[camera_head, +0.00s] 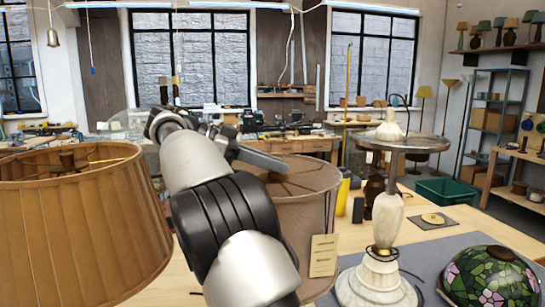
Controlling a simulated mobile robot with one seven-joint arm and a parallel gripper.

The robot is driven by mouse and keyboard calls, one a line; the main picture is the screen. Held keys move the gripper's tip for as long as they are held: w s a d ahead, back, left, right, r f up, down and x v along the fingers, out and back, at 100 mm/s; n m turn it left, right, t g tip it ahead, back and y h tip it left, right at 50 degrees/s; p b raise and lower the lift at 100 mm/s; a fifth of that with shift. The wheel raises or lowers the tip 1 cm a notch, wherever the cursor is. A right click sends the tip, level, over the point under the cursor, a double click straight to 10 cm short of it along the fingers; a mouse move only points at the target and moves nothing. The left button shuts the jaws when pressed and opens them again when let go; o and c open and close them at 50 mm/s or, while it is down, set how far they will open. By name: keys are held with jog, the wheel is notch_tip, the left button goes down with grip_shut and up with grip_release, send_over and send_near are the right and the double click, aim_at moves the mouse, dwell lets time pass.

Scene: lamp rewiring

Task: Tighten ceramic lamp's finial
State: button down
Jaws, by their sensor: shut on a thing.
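A tan drum lampshade (318,205) with a paper tag (323,255) on its side stands upright on the bench, just right of my arm. I take it to be the ceramic lamp's shade; no ceramic body shows beneath it. My gripper (282,166) is at the end of the grey wrist that reaches right, over the middle of the shade's top. It is shut at the spot where the finial sits. The finial itself is too small and covered to make out. My arm hides the left part of the shade.
A large pleated brown shade (75,225) stands close on the left. A pale stone lamp (388,225) with a flat metal disc top stands close on the right. A stained-glass shade (490,278) lies on the grey mat (440,255). A yellow bottle (343,192) stands behind.

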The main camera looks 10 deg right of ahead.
dwell(0.3)
jog(key=c, duration=1.6)
grip_release()
jog(key=shift+o, duration=0.2)
jog(key=shift+f+b, duration=0.15)
jog(key=shift+b, duration=0.2)
